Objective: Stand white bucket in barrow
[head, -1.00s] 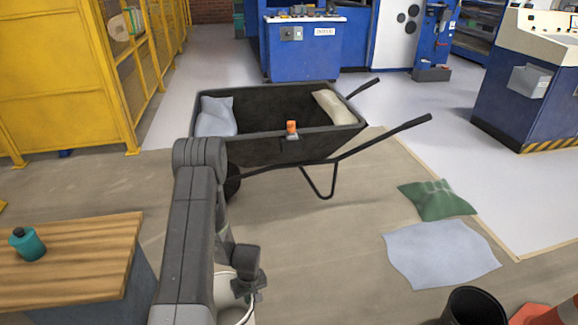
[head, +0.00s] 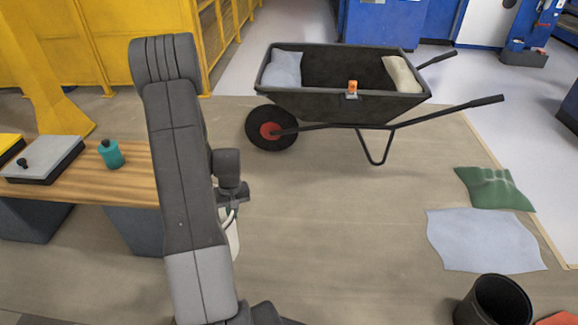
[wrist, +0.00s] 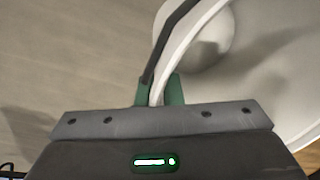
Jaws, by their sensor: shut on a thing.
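The white bucket (head: 234,238) shows as a narrow strip in the head view, mostly hidden behind my arm. In the wrist view the bucket (wrist: 265,60) fills the right side, its rim between the green fingers. My gripper (head: 233,208) is shut on that rim; its fingers (wrist: 159,92) also show in the wrist view. A dark strip runs along the rim. The black barrow (head: 310,106) stands ahead to the right, apart from the bucket. A blue-grey sack (head: 281,69) lies in its left end and a beige sack (head: 401,75) in its right end. The tray's middle looks bare.
An orange item (head: 353,87) sits at the barrow's near rim. A wooden bench (head: 75,182) with a teal bottle (head: 111,154) stands left. A green sack (head: 494,188), a pale sheet (head: 484,240) and a black bucket (head: 494,301) are on the right. Floor before the barrow is clear.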

